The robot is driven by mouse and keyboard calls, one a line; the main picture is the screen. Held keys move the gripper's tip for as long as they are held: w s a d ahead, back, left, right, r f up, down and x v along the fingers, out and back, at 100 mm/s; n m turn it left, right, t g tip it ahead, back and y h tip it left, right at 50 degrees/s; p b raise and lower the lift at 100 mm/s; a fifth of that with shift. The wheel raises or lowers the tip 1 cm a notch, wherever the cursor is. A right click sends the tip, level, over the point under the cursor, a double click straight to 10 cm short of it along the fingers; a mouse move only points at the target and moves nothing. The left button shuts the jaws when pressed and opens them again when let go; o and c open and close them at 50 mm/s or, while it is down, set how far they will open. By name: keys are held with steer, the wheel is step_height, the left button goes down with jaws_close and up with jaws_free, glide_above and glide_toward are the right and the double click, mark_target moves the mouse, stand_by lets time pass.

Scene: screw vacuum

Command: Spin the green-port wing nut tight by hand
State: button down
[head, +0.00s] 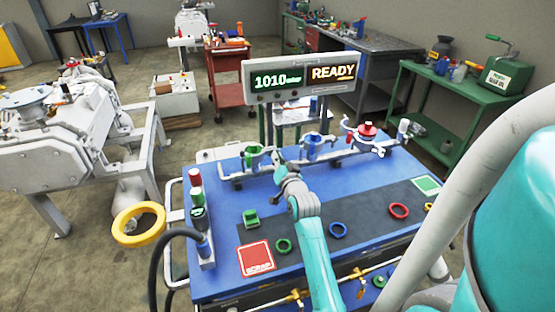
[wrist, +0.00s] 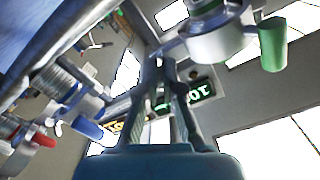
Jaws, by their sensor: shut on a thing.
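The green port (head: 253,158) stands at the back left of the blue bench, with a metal clamp around it. In the wrist view the clamp (wrist: 218,44) is close at the top, with a green handle (wrist: 272,46) at its right. My gripper (head: 279,162) is just right of the green port. In the wrist view its fingertips (wrist: 160,64) are close together at the clamp's left end, shut on the wing nut there. The nut itself is mostly hidden between the fingers.
The blue port (head: 313,147) and red port (head: 367,133) stand to the right. A display (head: 300,78) reading 1010 and READY is behind. A red SCRAP mat (head: 256,261), green ring (head: 284,246), blue ring (head: 338,230) and red ring (head: 399,211) lie in front.

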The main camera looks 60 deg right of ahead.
steer(key=shift+f, duration=0.1)
steer(key=c, duration=1.3)
jaws_free()
steer(key=v, duration=1.2)
steer(key=shift+s, duration=0.1)
